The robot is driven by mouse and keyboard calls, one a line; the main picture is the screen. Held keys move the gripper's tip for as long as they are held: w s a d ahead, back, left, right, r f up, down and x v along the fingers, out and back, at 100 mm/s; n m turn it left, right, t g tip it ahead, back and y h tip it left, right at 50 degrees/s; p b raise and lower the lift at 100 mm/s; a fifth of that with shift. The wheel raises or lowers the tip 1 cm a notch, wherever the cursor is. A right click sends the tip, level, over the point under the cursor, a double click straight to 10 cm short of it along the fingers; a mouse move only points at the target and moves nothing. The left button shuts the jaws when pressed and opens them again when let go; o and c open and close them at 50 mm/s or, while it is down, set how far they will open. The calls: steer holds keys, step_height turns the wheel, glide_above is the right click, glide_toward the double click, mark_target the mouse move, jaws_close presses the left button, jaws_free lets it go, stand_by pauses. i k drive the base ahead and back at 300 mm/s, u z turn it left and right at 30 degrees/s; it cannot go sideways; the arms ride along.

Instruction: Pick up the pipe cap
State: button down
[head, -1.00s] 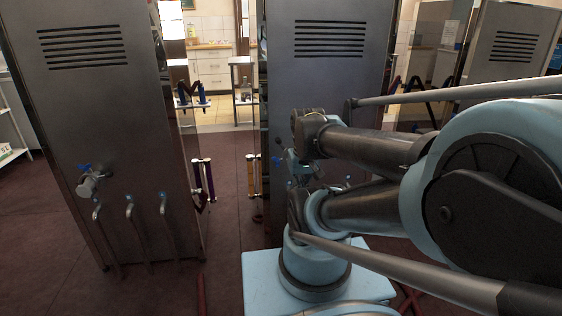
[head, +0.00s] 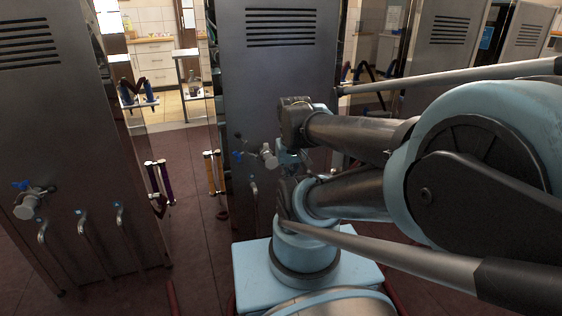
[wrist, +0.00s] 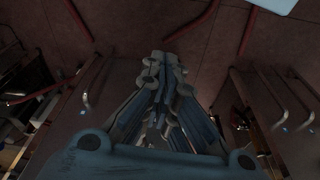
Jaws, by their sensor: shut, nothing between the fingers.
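My gripper (wrist: 165,62) shows in the wrist view with its blue and grey fingers shut and empty, above the dark red floor. In the head view my arm's links hide most of it. A pale grey cylindrical fitting with a blue handle (head: 28,204) sticks out from the left metal cabinet. A similar pale fitting (head: 268,156) shows on the middle cabinet, just left of my arm. I cannot tell whether either is the pipe cap. No loose cap can be made out, and my gripper touches neither fitting.
The left cabinet (head: 50,110) has several bent pipe spouts (head: 82,222) low on its front. The middle cabinet (head: 275,80) stands beyond my arm. Red strips or hoses (wrist: 200,22) lie on the floor. An open gap between the cabinets leads to a far room.

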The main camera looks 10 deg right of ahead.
mark_target(268, 156)
steer(key=u, duration=0.45)
steer(key=k, duration=1.35)
steer(key=z, duration=0.75)
steer(key=i, duration=1)
steer(key=u, duration=0.05)
